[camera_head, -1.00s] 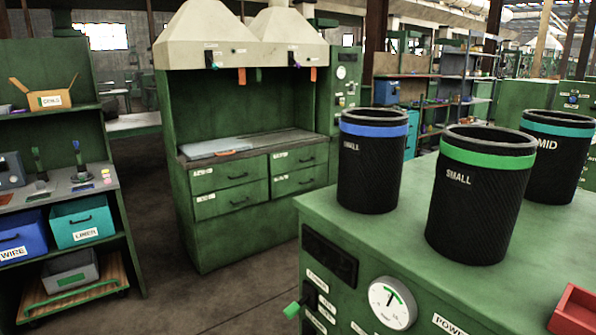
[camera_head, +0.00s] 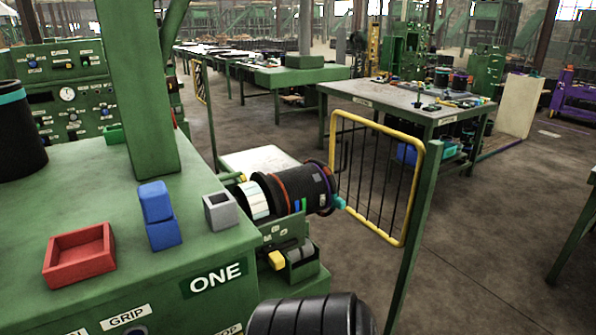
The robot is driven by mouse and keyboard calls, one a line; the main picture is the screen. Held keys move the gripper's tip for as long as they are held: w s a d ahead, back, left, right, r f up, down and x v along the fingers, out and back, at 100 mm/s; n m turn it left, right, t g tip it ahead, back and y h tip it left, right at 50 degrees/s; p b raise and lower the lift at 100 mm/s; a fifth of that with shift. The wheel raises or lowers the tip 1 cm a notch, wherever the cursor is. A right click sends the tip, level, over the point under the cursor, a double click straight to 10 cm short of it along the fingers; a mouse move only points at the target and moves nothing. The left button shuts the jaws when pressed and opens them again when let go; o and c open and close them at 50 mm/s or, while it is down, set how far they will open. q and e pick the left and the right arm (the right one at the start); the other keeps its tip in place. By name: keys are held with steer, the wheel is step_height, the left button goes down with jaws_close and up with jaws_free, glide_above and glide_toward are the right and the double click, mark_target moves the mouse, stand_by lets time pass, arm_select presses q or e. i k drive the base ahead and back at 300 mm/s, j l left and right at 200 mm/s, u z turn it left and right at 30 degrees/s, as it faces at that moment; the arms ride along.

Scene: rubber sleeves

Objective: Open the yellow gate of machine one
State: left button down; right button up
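The gate has a yellow tube frame (camera_head: 417,185) with dark vertical bars. It stands upright beside a green post (camera_head: 412,240), past the roller end of machine one. Machine one (camera_head: 120,215) is the green cabinet at left and carries a sign reading ONE (camera_head: 216,279). A black ribbed roller or sleeve (camera_head: 295,183) with coloured rings lies sideways between the cabinet and the gate. I cannot tell whether the gate is latched.
A red tray (camera_head: 80,258), blue blocks (camera_head: 160,215) and a grey box (camera_head: 220,211) sit on the cabinet top. A black rounded thing (camera_head: 312,315) is cut off at the bottom edge. A worktable (camera_head: 400,100) stands behind the gate. Floor right of the post is clear.

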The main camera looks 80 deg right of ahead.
mark_target(422, 150)
steer(key=k+l+z, duration=0.2)
steer(key=l+z, duration=0.2)
steer(key=k+l+z, duration=0.1)
steer(key=l+z, duration=0.35)
steer(key=j, duration=0.1)
